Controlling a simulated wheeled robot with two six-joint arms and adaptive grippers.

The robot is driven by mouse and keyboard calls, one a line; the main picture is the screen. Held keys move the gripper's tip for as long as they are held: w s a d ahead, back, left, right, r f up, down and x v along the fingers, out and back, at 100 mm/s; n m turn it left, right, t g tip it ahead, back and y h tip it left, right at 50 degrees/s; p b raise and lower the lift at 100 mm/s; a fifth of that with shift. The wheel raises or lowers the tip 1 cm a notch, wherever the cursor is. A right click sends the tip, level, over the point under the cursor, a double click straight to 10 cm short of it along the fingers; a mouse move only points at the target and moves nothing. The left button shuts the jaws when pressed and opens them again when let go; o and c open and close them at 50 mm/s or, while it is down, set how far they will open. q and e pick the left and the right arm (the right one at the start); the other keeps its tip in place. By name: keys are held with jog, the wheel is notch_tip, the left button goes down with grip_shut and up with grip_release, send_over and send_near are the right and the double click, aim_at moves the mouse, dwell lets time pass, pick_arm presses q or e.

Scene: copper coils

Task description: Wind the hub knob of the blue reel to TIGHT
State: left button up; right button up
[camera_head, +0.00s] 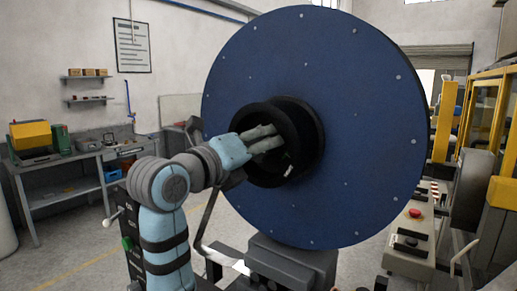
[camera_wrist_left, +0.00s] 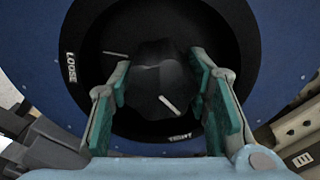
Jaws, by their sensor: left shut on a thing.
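The blue reel (camera_head: 350,150) stands upright with a deep black hub (camera_head: 308,125) at its centre. In the left wrist view the dark hub knob (camera_wrist_left: 158,72) sits inside the hub. A white line (camera_wrist_left: 168,105) on the knob's lower part slants towards the lower right, roughly towards the word TIGHT (camera_wrist_left: 181,137). The word LOOSE (camera_wrist_left: 71,68) is on the left of the hub ring. My left gripper (camera_head: 268,141) reaches into the hub; its green-padded fingers (camera_wrist_left: 162,88) are shut on the knob from both sides. The knob is mostly hidden in the head view.
A second white mark (camera_wrist_left: 115,53) lies at the knob's upper left. A dark stand (camera_head: 290,262) is below the reel. A control box with a red button (camera_head: 415,213) and yellow-framed machinery (camera_head: 485,115) are on the right. A workbench (camera_head: 75,158) stands at the left wall.

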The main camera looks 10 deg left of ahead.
pick_arm(q)
jog(key=shift+f+m, duration=0.1)
jog(key=shift+m, duration=0.5)
jog(key=o, duration=1.2)
jog(key=shift+c, duration=0.2)
jog(key=v, duration=1.2)
